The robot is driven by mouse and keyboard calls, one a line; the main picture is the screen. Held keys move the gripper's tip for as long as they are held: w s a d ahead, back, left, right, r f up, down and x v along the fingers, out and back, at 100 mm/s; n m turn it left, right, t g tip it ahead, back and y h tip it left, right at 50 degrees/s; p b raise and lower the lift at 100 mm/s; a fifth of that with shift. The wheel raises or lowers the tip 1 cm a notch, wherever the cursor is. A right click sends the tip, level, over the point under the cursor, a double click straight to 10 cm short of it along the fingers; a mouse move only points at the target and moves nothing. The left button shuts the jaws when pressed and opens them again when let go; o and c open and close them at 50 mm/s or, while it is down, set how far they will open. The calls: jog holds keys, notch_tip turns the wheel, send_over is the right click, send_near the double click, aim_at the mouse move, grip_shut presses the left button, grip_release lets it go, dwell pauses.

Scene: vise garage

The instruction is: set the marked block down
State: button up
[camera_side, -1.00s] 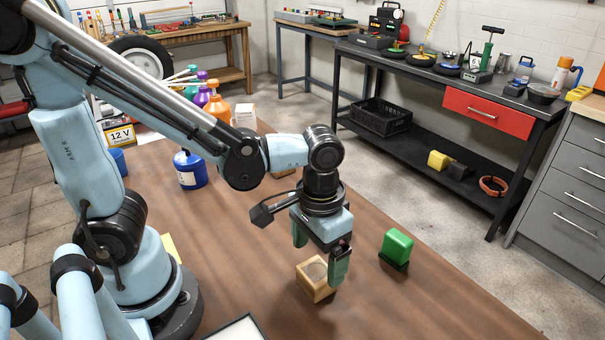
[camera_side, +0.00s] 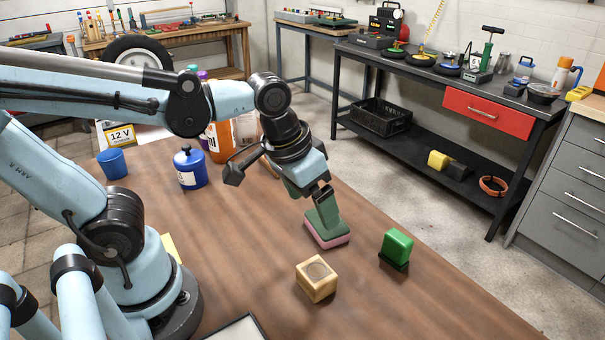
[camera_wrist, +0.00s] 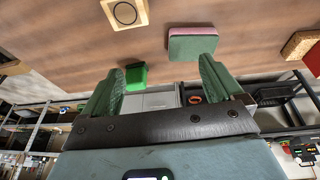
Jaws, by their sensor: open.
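The marked block (camera_side: 316,287) is a pale wooden cube with a dark ring on its top. It sits upright on the brown table, and nothing holds it. It also shows at the top of the wrist view (camera_wrist: 125,11). My gripper (camera_side: 314,207) is open and empty, raised behind the block in the side view. In the wrist view, its two green fingers (camera_wrist: 161,66) are spread apart, clear of the block.
A green and pink sponge-like pad (camera_side: 327,237) lies just below my gripper; side-view overlap hides whether they touch. A green block (camera_side: 397,247) stands right of the marked block. A blue can (camera_side: 190,170) and bottles stand further back. Table in front is mostly clear.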

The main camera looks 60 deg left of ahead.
jog(key=a+t, duration=0.2)
jog(key=a, duration=0.1)
jog(key=w+a+t, duration=0.1)
jog(key=a, duration=0.1)
jog(key=shift+a+r+t+y, duration=0.1)
jog(key=shift+r+t+y, duration=0.2)
